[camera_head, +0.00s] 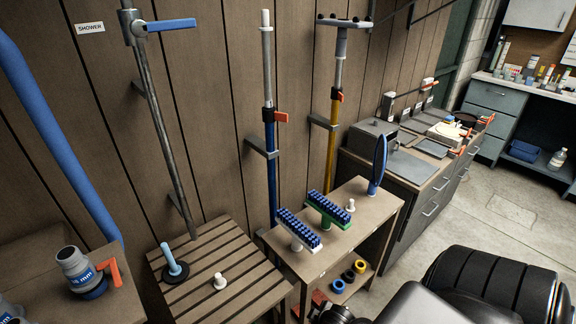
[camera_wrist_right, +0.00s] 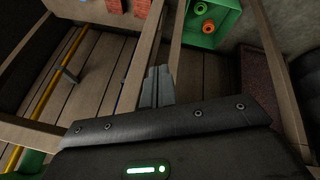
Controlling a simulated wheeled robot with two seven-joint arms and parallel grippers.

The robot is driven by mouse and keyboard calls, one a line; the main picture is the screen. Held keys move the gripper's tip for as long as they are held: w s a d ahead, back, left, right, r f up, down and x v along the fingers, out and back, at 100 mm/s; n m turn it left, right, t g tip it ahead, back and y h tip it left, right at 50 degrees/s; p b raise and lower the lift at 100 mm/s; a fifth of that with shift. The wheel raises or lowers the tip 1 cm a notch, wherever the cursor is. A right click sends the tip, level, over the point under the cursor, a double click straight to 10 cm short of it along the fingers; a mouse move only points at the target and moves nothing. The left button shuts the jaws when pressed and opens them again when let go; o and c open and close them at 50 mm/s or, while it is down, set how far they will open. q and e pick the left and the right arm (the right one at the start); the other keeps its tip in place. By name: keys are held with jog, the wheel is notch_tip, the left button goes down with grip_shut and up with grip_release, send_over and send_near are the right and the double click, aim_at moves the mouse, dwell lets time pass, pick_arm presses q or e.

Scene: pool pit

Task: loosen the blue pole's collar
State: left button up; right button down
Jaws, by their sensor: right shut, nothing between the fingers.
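The blue pole (camera_head: 271,165) stands upright against the plank wall in the head view, with a pale upper tube (camera_head: 266,60) rising from it. Its collar (camera_head: 268,115) is dark blue, and an orange lever (camera_head: 281,117) sticks out to the right. A grey wall bracket (camera_head: 262,148) holds the pole below the collar. The pole's foot is hidden behind the wooden bench and stand. My left gripper is not in view.
A yellow pole (camera_head: 331,140) with its own orange lever stands to the right. Two blue-bristled brushes, one on a green base (camera_head: 328,222), stand on the wooden stand (camera_head: 375,215). A slatted bench (camera_head: 200,240) lies left of it. A green box (camera_wrist_right: 212,22) shows in the wrist view.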

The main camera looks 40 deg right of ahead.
jog(key=w+d+r+n+t, duration=0.1)
jog(key=w+r+t, duration=0.15)
jog(key=r, duration=0.75)
jog(key=w+d+r+n+t, duration=0.1)
jog(key=w+r, duration=0.2)
jog(key=r, duration=0.6)
jog(key=n+t+y, duration=0.4)
jog(key=n+t, duration=0.5)
jog(key=n, duration=0.4)
send_near(287, 122)
jog(key=s+a+r, duration=0.2)
jog(key=s+a, duration=0.1)
jog(key=a, duration=0.3)
jog(key=shift+h, duration=0.4)
jog(key=w+d+p, duration=0.1)
jog(key=w, duration=0.2)
jog(key=w+d+p, duration=0.1)
jog(key=w+p, duration=0.1)
jog(key=w, duration=0.2)
jog(key=w+d+p, duration=0.1)
jog(key=w+p, duration=0.1)
jog(key=w, duration=0.2)
jog(key=shift+f, duration=0.3)
jog(key=shift+w, duration=0.1)
jog(key=shift+d, duration=0.1)
